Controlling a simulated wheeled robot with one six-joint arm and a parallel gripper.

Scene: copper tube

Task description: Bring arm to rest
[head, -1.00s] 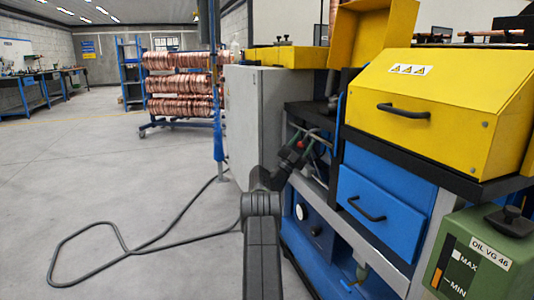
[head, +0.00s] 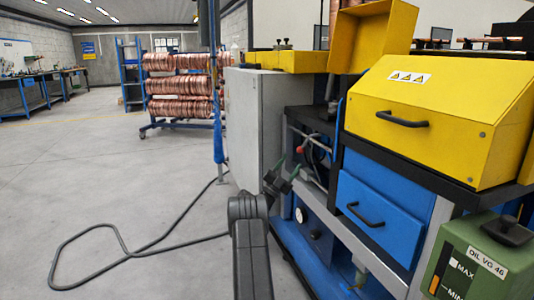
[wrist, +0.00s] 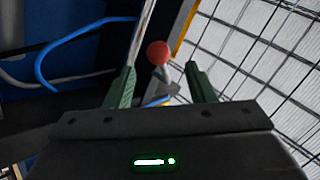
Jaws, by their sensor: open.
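My gripper (head: 290,168) is at the left side of the machine, in front of its open frame below the black worktop. Its two green fingers are apart with nothing between their tips. It also shows open in the wrist view (wrist: 161,84). A lever with a red ball knob (wrist: 158,52) shows just beyond and between the fingertips in that view. In the head view the red knob (head: 299,150) is small and just above the fingers. I see no contact between the fingers and the knob. My dark arm comes up from the bottom of the head view.
The machine has a yellow cover (head: 440,95), a blue drawer (head: 385,205) and a green oil tank (head: 475,260) close on the right. A grey cabinet (head: 253,125) stands behind the gripper. A black cable (head: 75,235) loops on the open floor at left. Copper coils (head: 180,85) hang farther back.

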